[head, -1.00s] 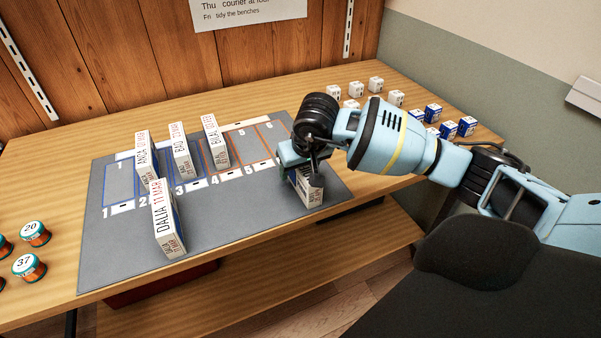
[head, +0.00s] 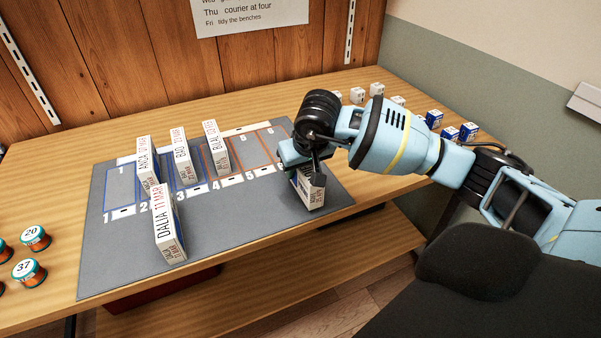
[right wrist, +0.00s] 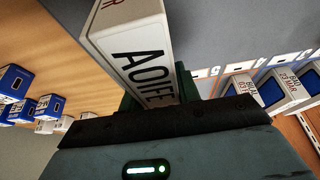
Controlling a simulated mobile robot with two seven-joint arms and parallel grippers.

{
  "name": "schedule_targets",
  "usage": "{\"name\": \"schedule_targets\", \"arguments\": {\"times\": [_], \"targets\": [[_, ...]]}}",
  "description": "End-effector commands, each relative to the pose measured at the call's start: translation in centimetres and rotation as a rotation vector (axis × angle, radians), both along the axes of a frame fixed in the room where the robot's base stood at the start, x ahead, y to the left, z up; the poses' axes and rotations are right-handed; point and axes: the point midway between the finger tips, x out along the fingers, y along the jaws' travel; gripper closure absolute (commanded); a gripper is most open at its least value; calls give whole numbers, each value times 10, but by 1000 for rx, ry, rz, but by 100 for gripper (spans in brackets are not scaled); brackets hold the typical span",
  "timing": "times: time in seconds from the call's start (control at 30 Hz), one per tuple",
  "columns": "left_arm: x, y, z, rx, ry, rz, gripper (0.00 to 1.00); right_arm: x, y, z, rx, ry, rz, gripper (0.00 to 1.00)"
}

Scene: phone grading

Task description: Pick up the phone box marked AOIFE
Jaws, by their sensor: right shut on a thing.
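The white phone box marked AOIFE (right wrist: 140,50) fills the top middle of the right wrist view, its name readable on its face. In the head view the same box (head: 311,196) stands near the right front of the grey mat (head: 240,213), its upper part hidden by my gripper. My right gripper (head: 306,165) is shut on it from above. In the right wrist view the dark green fingers (right wrist: 160,98) sit on either side of the box. I cannot tell whether the box is touching the mat. My left gripper is not in view.
Small blue and white cubes (head: 450,132) lie at the back right. Round tins (head: 32,252) stand at the left.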

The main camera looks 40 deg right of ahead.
Motion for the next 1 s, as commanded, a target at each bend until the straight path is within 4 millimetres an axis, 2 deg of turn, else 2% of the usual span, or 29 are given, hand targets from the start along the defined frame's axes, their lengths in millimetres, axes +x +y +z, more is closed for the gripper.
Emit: {"name": "schedule_targets", "arguments": {"times": [0.1, 0.6, 0.8, 1.0], "targets": [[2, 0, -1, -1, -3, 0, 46, 1, -1, 22, -1, -7, -1, 98], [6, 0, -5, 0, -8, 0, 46, -86, 82, 29, 1, -2, 5, 98], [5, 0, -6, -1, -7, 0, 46, -107, 102, 32, 1, -1, 2, 98], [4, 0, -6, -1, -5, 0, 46, -116, 109, 33, 1, -1, -1, 98]]}}
